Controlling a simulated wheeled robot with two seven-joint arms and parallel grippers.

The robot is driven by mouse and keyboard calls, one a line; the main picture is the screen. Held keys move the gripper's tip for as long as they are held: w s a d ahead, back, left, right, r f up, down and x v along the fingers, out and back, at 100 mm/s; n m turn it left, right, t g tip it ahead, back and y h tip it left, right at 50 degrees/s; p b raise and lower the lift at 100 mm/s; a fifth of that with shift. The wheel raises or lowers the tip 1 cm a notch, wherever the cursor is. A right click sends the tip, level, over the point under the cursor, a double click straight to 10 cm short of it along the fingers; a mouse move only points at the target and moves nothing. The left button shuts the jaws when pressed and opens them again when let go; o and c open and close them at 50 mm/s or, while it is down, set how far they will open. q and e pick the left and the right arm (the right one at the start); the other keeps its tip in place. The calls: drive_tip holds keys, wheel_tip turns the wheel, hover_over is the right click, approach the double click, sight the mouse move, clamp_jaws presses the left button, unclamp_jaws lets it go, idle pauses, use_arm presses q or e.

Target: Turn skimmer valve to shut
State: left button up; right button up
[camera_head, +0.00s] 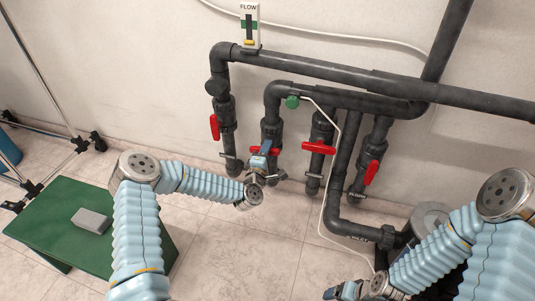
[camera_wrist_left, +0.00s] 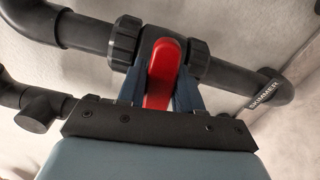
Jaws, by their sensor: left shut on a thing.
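The skimmer valve is on the second dark pipe from the left, and its red handle (camera_head: 276,151) lies across the pipe. In the left wrist view the red handle (camera_wrist_left: 160,75) stands between my two blue fingers, crosswise to the pipe, which bears a SKIMMER label (camera_wrist_left: 268,92). My left gripper (camera_head: 263,148) is shut on this handle and hides part of it in the head view. My right gripper (camera_head: 338,292) is low at the bottom edge, away from the valves; its jaws are too small to read.
Other red handles are close by: one left (camera_head: 214,127) along its pipe, one right (camera_head: 319,147) across its pipe, one farther right (camera_head: 372,172) along its pipe. A white cable hangs before the pipes. A green table (camera_head: 45,225) holds a grey block (camera_head: 92,220).

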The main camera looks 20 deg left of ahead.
use_arm(q)
drive_tip(key=shift+d+f+m, duration=0.1)
drive_tip(key=shift+f+m, duration=0.05)
drive_tip(key=shift+m, duration=0.55)
drive_tip(key=shift+b, duration=0.35)
drive_tip(key=o, duration=1)
drive_tip(key=shift+c, duration=0.2)
drive_tip(key=s, duration=1.4)
drive_tip(key=shift+a, duration=0.3)
